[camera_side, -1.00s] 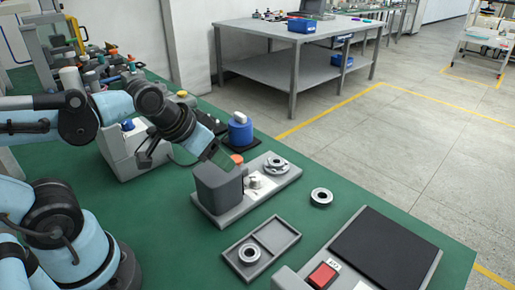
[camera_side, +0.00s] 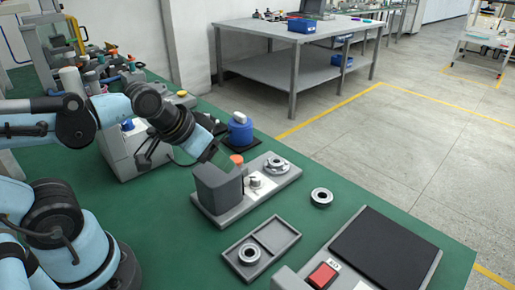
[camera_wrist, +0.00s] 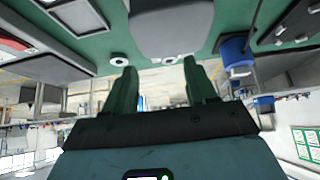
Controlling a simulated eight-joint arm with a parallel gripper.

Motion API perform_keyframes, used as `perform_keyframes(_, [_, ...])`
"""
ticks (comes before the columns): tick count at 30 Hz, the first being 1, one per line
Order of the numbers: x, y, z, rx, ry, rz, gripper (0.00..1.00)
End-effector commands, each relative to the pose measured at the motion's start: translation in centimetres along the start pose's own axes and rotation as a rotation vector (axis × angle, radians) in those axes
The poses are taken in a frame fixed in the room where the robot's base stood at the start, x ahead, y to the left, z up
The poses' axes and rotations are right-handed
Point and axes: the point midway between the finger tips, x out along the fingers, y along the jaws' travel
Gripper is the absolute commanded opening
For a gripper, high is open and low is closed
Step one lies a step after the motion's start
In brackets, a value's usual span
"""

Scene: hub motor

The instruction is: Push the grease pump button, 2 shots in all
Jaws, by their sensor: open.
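A blue canister (camera_side: 240,134) with a pale grey top stands on a black pad at the table's far edge; it looks like the grease pump, and it also shows in the wrist view (camera_wrist: 236,52). An orange cap (camera_side: 237,159) sits behind a dark grey housing (camera_side: 217,188); I cannot tell whether it is a button. My gripper (camera_side: 213,150) is above and left of the orange cap, in the air, apart from the canister. In the wrist view its green fingers (camera_wrist: 160,70) are spread with nothing between them.
A grey base plate (camera_side: 287,181) holds the housing and a round flanged part (camera_side: 276,166). A loose ring (camera_side: 321,197) lies to its right. A tray (camera_side: 274,238) holds another ring (camera_side: 249,254). A panel with a red button (camera_side: 322,275) is at the front.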

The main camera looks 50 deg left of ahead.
Motion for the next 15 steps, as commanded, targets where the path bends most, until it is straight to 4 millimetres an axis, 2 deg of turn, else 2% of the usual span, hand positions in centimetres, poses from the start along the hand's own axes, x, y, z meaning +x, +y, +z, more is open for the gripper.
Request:
perform_keyframes(1, [0.0,0.0,0.0,0.0,0.0,0.0,0.52])
perform_keyframes(11, [0.0,0.0,0.0,0.0,0.0,0.0,0.01])
perform_keyframes(15, [0.0,0.0,0.0,0.0,0.0,0.0,0.0])
